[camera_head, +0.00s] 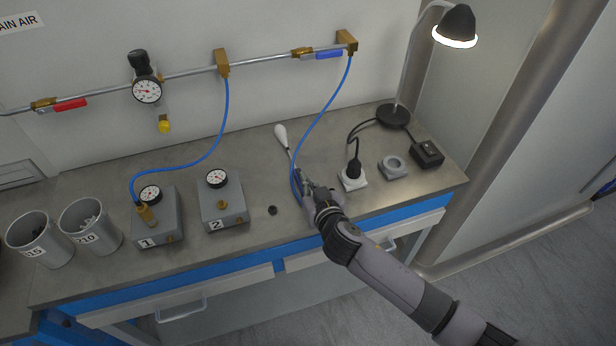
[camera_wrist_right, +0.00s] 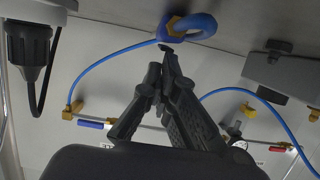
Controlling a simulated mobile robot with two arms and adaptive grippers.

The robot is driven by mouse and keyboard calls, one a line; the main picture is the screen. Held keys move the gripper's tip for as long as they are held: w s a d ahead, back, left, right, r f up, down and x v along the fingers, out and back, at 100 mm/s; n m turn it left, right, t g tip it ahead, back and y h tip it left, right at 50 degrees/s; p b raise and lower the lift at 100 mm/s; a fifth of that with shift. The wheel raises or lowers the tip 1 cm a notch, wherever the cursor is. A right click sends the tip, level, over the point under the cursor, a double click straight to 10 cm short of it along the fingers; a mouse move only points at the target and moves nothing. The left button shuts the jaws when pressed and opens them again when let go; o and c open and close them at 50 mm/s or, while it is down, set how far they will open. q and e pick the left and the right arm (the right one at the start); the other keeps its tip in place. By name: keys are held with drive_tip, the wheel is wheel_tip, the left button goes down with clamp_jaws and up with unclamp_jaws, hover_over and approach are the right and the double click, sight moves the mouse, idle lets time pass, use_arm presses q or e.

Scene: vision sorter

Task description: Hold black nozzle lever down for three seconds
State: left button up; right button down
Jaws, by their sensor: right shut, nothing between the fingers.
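My right gripper (camera_head: 306,184) reaches over the bench to the end of the right blue hose (camera_head: 321,120). In the right wrist view its fingers (camera_wrist_right: 164,60) are shut with nothing between them. Just beyond the fingertips is a blue looped body (camera_wrist_right: 196,24) with a brass fitting (camera_wrist_right: 172,26). A small black piece (camera_wrist_right: 167,47) shows beside it, close to the tips; it may be the nozzle lever. I cannot tell whether the tips touch it or whether it is pressed. In the head view the arm and fingers mostly hide this spot. My left gripper is out of view.
Numbered gauge boxes 1 (camera_head: 168,222) and 2 (camera_head: 228,205) stand left of the gripper, with two grey cups (camera_head: 35,243) further left. A white-ended tool (camera_head: 281,135) lies behind the gripper. A plugged socket (camera_head: 352,181) and lamp base (camera_head: 394,116) are to the right.

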idle(0.8)
